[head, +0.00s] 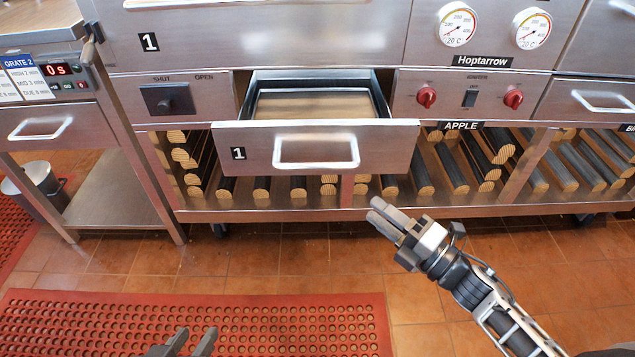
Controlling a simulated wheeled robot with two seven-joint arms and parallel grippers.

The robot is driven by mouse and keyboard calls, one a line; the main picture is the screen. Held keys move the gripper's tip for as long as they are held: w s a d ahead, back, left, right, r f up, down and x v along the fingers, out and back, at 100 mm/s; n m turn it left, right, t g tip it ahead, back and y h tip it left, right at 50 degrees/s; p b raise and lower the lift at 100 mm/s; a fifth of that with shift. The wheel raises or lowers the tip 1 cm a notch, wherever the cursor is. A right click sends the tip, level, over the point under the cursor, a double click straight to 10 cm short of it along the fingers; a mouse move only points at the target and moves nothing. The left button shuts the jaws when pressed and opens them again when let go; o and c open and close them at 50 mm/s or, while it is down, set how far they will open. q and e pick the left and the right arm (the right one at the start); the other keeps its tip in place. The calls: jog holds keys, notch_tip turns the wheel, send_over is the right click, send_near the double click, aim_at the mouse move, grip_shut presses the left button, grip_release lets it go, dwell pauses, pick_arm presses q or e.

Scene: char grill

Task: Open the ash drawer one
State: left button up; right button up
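The ash drawer one (230,137) is a steel drawer labelled "1" in the middle of the grill front. It is pulled out, and its open top shows a tray-like inside (315,103). Its pale bar handle (316,151) is on the front face. My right gripper (380,213) is below and to the right of the handle, apart from it, with its fingers close together; I cannot tell if they are fully shut. My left gripper (190,342) is at the bottom edge, low over the red mat, with its two fingers apart and nothing between them.
Split logs (432,180) fill the shelf under the drawer. A shut/open knob (167,100) is left of the drawer and red igniter knobs (426,97) are right. A side cart (110,190) stands at left. The tiled floor in front is clear, with a red mat (290,318).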

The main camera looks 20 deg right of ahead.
aim_at(324, 170)
jog(key=x, duration=1.4)
jog(key=shift+a, duration=0.1)
pick_arm(q)
jog(key=shift+d+f, duration=0.1)
jog(key=shift+f, duration=0.3)
pick_arm(e)
jog(key=shift+w+a+r, duration=0.1)
jog(key=shift+w+a, duration=0.25)
jog(key=shift+w, duration=0.3)
jog(key=shift+c, duration=0.4)
